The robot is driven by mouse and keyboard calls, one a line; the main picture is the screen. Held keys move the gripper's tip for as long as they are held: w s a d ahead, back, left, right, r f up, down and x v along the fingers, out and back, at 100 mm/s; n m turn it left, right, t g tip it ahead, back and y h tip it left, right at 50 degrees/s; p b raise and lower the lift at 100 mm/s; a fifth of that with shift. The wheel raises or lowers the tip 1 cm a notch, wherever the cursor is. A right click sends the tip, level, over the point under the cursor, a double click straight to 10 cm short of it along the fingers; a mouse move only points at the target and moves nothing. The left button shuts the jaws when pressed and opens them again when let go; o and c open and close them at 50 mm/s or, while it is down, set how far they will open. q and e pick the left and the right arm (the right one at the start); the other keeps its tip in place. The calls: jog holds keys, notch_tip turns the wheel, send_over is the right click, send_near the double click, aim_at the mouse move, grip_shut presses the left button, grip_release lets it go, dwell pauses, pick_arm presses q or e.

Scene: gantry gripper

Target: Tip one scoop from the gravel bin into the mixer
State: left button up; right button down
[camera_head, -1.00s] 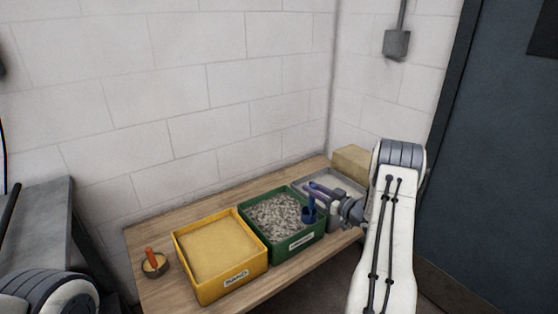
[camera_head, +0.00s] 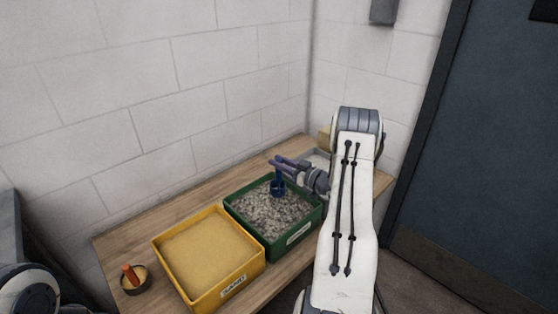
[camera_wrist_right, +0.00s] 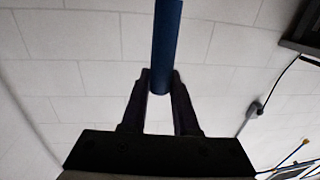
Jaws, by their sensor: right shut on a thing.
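The green gravel bin (camera_head: 298,238) stands on the wooden bench, full of grey gravel (camera_head: 262,214). My right gripper (camera_head: 279,165) is over the bin's far part, shut on the handle of a blue scoop (camera_head: 278,187). The scoop hangs upright with its cup at or just above the gravel; I cannot tell whether it touches or what it holds. In the right wrist view the blue handle (camera_wrist_right: 167,45) is between the two dark fingers (camera_wrist_right: 160,85). My left gripper is not in view. I see no mixer that I can make out.
A yellow sand bin (camera_head: 212,290) stands left of the gravel bin. A small round container with an orange handle (camera_head: 131,277) is at the bench's left end. A grey tray (camera_head: 318,158) is partly hidden behind my right arm. Block walls close off the back.

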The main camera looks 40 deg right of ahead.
jog(key=shift+s+f+b, duration=0.1)
jog(key=shift+f+b, duration=3.6)
jog(key=shift+f, duration=1.75)
jog(key=a+p, duration=0.1)
jog(key=a, duration=0.1)
notch_tip(320, 180, up, 16)
jog(key=p, duration=1.2)
send_over(280, 191)
jog(key=a, duration=0.4)
jog(key=shift+d+f, duration=0.15)
jog(key=shift+d, duration=0.1)
jog(key=shift+s, duration=0.15)
